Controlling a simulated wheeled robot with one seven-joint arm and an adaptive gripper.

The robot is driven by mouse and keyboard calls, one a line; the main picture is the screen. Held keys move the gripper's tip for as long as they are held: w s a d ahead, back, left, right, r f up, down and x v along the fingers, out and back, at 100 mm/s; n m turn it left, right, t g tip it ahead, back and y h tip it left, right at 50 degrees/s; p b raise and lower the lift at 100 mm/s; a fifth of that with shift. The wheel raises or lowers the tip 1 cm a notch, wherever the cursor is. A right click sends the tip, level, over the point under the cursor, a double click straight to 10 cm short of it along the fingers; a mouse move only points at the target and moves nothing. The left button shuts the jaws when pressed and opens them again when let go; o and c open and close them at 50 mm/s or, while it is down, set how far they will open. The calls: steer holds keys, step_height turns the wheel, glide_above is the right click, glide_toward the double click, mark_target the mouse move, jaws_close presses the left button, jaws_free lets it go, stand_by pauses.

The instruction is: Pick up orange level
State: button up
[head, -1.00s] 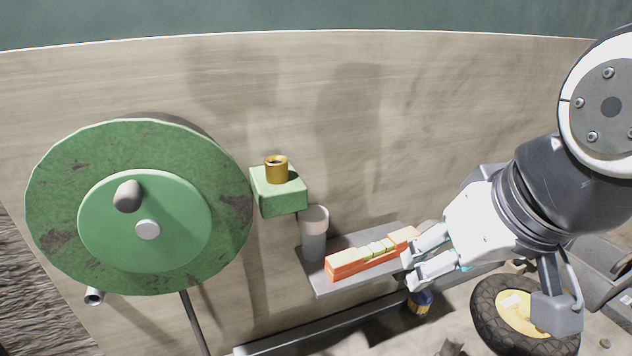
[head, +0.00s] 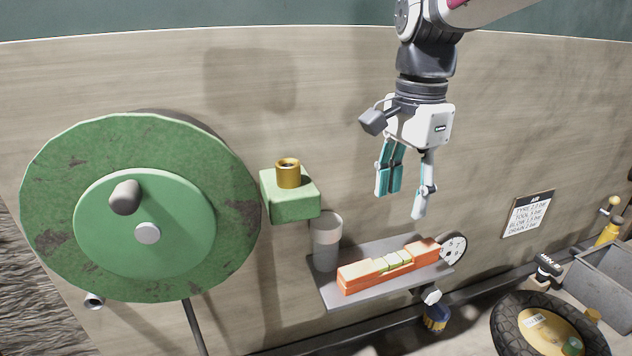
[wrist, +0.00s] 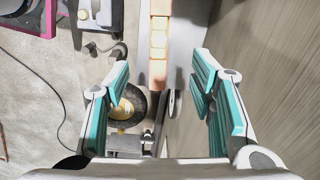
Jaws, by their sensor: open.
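The orange level (head: 365,274) lies on a small grey shelf (head: 327,292) on the wall in the head view. It has pale yellow-green vials along its middle. In the wrist view the level (wrist: 158,62) shows upright in the picture, between and beyond the fingers. My gripper (head: 403,203) is open and empty. It hangs above the shelf, over the level's right half, with its fingers pointing down and clear of the level.
A grey cylinder (head: 326,240) stands at the shelf's left end, below a green block (head: 291,204) with a brass fitting. A round gauge (head: 454,248) is at the shelf's right end. A large green wheel (head: 90,170) is at left. A tyre (head: 505,325) lies lower right.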

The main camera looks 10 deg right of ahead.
glide_above(392, 258)
steer(key=shift+m, duration=0.3)
steer(key=f, duration=0.8)
steer(key=shift+w+f, duration=0.3)
steer(key=f, duration=0.1)
steer(key=f+p, duration=0.1)
steer(key=f, duration=0.2)
steer(key=shift+s+f, duration=0.25)
steer(key=shift+s, duration=0.1)
steer(key=shift+f, duration=0.45)
steer(key=shift+w, duration=0.1)
jaws_close()
